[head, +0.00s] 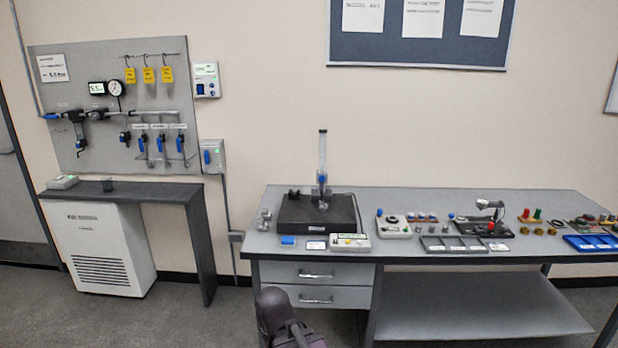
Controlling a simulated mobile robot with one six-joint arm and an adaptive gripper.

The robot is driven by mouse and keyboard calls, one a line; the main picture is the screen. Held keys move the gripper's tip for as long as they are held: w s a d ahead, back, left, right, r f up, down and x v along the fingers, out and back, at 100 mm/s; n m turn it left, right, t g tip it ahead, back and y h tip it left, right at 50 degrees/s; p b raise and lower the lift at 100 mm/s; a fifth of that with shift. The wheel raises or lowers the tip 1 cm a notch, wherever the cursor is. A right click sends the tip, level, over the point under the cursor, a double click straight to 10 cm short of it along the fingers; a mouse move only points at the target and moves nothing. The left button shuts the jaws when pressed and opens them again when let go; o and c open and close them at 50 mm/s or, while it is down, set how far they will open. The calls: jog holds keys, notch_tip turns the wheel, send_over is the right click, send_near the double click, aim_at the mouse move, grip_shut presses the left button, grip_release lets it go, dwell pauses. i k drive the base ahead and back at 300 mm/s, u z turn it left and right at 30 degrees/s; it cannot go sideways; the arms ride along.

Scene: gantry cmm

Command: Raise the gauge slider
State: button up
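The height gauge stands upright on the dark granite block (300,212) at the left end of the workbench. The gauge slider (322,180), with a blue part, sits low on the column, a little above the block. Fine detail of the slider is too small to tell. Only a dark part of my arm shows at the bottom edge, in front of the bench and well apart from the gauge. My gripper itself is not visible.
The grey workbench (420,255) has drawers below the gauge. Small devices (352,243) lie before the block; parts and trays (455,243) spread to the right. The floor before the bench is open.

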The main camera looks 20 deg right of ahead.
aim_at(322, 179)
jog(key=z, duration=0.15)
jog(key=i, duration=1.25)
jog(key=z, duration=0.7)
